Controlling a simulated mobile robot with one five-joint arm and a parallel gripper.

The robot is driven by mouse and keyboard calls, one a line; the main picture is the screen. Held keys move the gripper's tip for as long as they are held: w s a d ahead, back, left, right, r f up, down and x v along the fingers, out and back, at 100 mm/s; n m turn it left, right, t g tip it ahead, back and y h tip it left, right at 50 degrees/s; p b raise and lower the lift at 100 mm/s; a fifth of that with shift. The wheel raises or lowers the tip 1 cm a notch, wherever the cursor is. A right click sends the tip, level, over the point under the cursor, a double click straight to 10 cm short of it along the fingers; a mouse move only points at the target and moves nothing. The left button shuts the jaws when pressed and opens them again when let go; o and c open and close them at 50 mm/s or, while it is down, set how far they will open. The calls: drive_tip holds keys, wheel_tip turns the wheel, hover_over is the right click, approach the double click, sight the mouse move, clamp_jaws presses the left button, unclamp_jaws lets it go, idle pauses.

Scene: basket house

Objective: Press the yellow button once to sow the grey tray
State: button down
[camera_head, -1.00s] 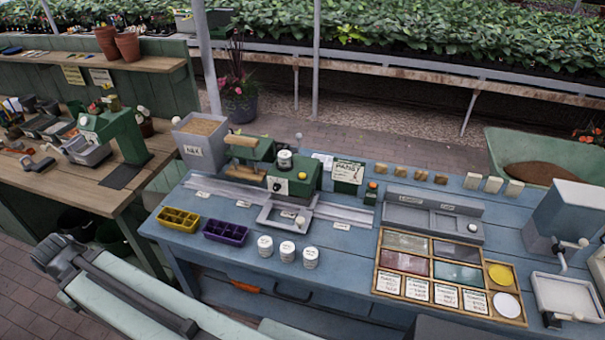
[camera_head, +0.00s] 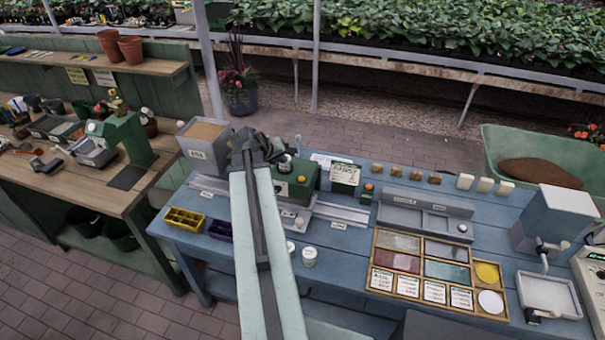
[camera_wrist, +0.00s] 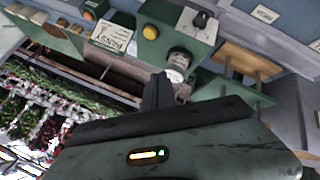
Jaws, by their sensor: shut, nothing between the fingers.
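The yellow button (camera_head: 301,180) is on the front of a green seeding machine (camera_head: 297,190) on the blue bench. It also shows in the wrist view (camera_wrist: 150,32), above and slightly left of my fingertips. My gripper (camera_head: 262,148) is shut and empty, over the left part of the machine and apart from the button. In the wrist view its dark fingers (camera_wrist: 158,88) point towards the machine, below a white-labelled jar (camera_wrist: 177,62). The grey tray (camera_head: 296,214) sits on the rail in front of the machine, partly hidden by my arm.
An orange button (camera_head: 368,188) stands on a small green post right of the machine. A PANSY sign (camera_head: 345,174) is beside it. A soil bin (camera_head: 205,143) stands left.

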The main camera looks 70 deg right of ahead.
drive_tip(key=r, duration=0.2)
hover_over(300, 180)
drive_tip(key=shift+d+f+m+g+h, duration=0.1)
drive_tip(key=shift+m+g+h, duration=0.2)
drive_tip(key=shift+m+g, duration=0.1)
wheel_tip(300, 180, down, 9)
drive_tip(key=b, duration=0.8)
idle(1.2)
drive_tip(key=shift+f+b, duration=0.3)
drive_tip(key=shift+b, duration=0.3)
